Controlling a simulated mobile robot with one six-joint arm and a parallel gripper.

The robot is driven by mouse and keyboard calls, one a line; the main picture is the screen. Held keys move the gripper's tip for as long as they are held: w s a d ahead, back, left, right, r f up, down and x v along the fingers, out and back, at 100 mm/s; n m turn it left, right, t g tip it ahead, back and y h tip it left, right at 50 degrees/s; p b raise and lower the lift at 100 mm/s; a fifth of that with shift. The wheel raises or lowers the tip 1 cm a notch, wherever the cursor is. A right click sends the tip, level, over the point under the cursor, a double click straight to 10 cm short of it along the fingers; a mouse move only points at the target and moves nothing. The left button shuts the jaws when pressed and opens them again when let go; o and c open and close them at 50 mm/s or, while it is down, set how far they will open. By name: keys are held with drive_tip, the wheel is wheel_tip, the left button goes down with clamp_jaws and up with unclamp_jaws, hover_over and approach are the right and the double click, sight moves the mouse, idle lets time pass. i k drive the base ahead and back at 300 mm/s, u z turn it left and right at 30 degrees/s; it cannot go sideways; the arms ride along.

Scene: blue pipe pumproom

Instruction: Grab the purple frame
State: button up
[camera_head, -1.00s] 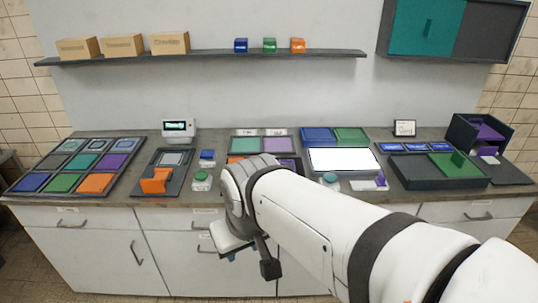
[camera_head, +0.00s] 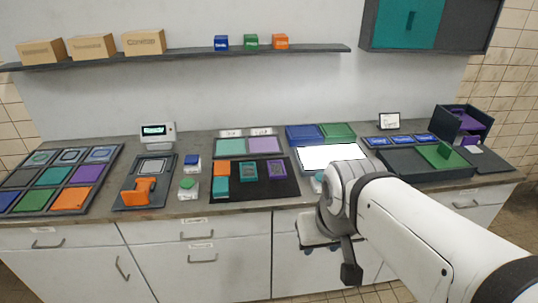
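A small purple frame (camera_head: 277,170) lies on the dark mat (camera_head: 262,190) at the middle of the counter. A similar teal frame (camera_head: 249,171) lies just left of it. My gripper (camera_head: 345,262) hangs in front of the counter's front edge, to the right of and nearer than the purple frame, apart from it. One dark finger-like part shows below the white wrist; the rest is hidden, so its opening cannot be told. No object shows in it.
Orange and teal pieces (camera_head: 221,187) lie at the mat's left. A green-topped button box (camera_head: 188,189) stands farther left. A white lit panel (camera_head: 331,157) and dark tray (camera_head: 424,165) lie right. A shelf (camera_head: 180,55) runs above.

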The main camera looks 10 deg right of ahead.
sight(277, 169)
drive_tip(key=z, duration=0.05)
drive_tip(key=i, duration=1)
drive_tip(key=u, duration=0.05)
